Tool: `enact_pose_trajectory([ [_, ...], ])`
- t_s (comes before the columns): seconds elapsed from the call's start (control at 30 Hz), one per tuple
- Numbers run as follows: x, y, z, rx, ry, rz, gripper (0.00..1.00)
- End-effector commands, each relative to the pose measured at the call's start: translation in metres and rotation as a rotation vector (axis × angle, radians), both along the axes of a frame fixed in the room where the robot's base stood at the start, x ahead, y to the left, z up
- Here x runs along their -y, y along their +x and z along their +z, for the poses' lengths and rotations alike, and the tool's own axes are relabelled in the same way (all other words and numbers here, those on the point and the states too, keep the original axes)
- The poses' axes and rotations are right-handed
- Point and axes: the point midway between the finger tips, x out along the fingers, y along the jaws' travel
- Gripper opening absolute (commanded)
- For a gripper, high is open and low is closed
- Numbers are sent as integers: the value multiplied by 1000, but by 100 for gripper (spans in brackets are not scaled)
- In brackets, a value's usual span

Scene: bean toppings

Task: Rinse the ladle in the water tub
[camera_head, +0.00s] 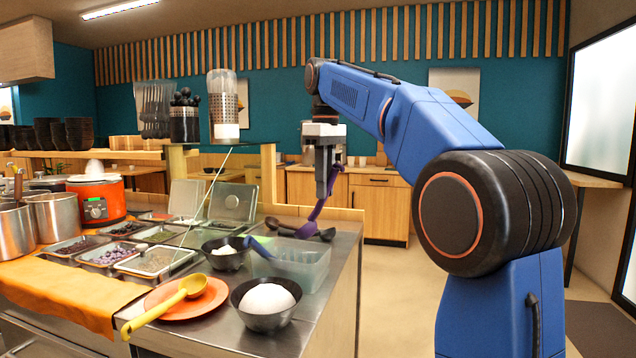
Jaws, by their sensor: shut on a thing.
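My gripper (323,188) is shut on a purple ladle (317,212) and points down. The ladle's handle slants down and left from the jaws, and its purple bowl (306,230) is at the lower end. The clear water tub (312,268) stands on the steel counter, nearer the camera than the ladle's bowl. In the picture the ladle's bowl lies above the tub's far rim. I cannot tell whether the ladle touches anything below it. The water level is hard to see.
A blue utensil (260,248) leans at the tub's left side. Dark utensils (284,229) lie behind it. A black bowl with white food (239,262), a larger black bowl (264,322) and an orange plate (205,301) with a yellow ladle (158,309) crowd the counter. Topping trays (146,276) stand left.

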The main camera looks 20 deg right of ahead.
Motion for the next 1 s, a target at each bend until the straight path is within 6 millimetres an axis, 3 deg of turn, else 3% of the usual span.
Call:
enact_pose_trajectory([
  [0.73,-6,6,-78,-53,-43,1,0],
  [1.0,4,-6,-99,39,31,-2,0],
])
